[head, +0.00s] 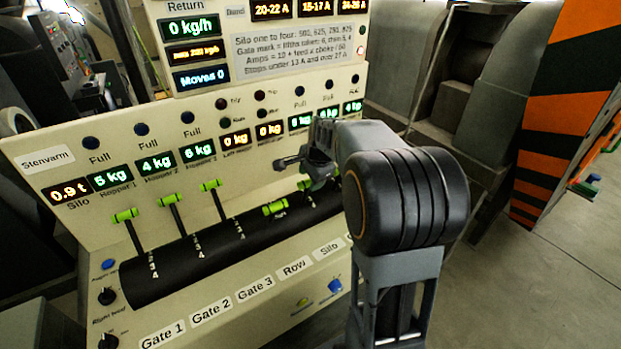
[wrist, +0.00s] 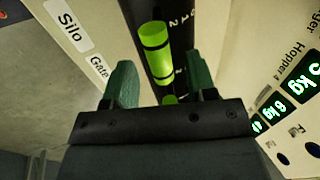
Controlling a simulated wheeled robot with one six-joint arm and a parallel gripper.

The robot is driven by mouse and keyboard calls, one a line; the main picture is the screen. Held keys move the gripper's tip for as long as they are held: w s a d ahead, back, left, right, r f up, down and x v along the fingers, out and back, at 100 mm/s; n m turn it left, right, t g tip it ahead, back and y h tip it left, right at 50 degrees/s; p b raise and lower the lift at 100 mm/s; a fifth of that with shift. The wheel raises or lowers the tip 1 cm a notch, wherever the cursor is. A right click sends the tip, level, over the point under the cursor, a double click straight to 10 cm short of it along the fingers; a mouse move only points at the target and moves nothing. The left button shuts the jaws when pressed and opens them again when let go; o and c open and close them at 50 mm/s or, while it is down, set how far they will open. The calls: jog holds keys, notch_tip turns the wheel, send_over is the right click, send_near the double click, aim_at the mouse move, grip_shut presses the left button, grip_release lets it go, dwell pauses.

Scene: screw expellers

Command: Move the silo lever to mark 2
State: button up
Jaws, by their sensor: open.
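The control panel carries several levers with bright green handles along a black drum (head: 190,255). The Silo label (head: 329,248) is on the lower front, and it also shows in the wrist view (wrist: 70,25). A green handle beside my gripper (head: 305,184) seems to be the silo lever, partly hidden in the head view. In the wrist view a green handle with black bands (wrist: 155,50) lies ahead of and between my fingers. My gripper (wrist: 161,82) is open, a finger on each side, with nothing held. I cannot tell which mark the lever is at.
The row lever handle (head: 275,208) sits just left of my gripper. Handles for gate 1 (head: 126,215), gate 2 (head: 170,198) and gate 3 (head: 210,185) stand further left. Small displays line the panel above. Open floor (head: 560,290) lies to the right.

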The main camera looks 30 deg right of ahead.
jog(key=shift+x, duration=0.8)
jog(key=shift+c, duration=0.5)
